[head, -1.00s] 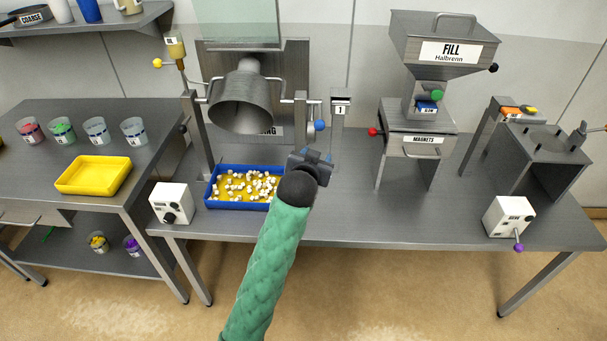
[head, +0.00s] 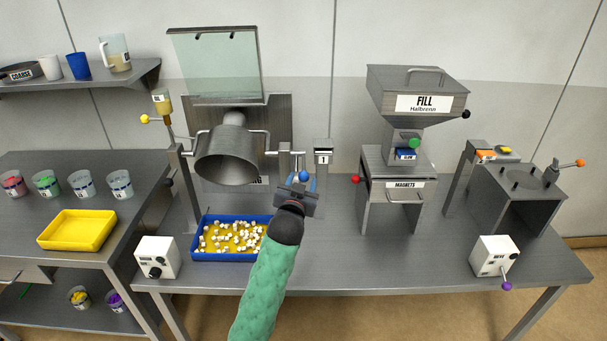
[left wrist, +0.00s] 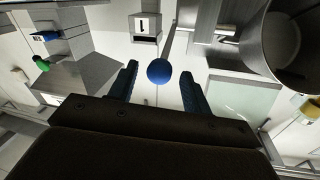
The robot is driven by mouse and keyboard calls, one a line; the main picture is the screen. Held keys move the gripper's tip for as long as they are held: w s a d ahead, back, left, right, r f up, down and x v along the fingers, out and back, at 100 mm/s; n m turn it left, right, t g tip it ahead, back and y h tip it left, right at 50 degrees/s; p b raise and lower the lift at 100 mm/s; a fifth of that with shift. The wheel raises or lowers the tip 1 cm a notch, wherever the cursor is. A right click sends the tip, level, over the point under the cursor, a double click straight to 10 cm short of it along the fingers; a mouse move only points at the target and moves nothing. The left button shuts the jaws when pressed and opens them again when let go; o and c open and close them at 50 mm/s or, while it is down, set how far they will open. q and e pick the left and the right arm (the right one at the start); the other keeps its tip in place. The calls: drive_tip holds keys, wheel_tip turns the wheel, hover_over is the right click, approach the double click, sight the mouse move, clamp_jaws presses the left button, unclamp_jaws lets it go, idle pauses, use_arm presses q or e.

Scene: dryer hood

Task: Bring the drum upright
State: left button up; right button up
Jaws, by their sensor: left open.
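The grey metal drum (head: 226,168) hangs between two posts under the raised clear hood (head: 215,70). Its open mouth tilts forward and down above a blue tray (head: 228,257) of white pieces; it also shows in the left wrist view (left wrist: 297,45). A blue ball knob (head: 304,175) is at the drum's right side. My left gripper (head: 302,184) is open at this knob. In the left wrist view the blue knob (left wrist: 158,71) sits between the two spread fingers, with gaps visible on both sides. My right gripper is not in view.
A post marked 1 (head: 323,152) stands just right of the knob. The FILL hopper (head: 416,95) is further right. White control boxes (head: 157,257) (head: 495,256) stand near the bench's front corners. The bench (head: 375,257) is clear at front centre.

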use_arm(q)
drive_tip(key=shift+w+d+p, duration=0.15)
drive_tip(key=shift+w+p, duration=0.05)
drive_tip(key=shift+w, duration=0.5)
drive_tip(key=shift+w+d+p, duration=0.15)
drive_tip(key=shift+w+p, duration=0.05)
drive_tip(key=shift+w, duration=0.45)
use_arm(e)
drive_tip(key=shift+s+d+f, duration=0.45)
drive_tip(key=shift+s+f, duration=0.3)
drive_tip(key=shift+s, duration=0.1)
use_arm(q)
drive_tip(key=c, duration=0.9)
clamp_jaws()
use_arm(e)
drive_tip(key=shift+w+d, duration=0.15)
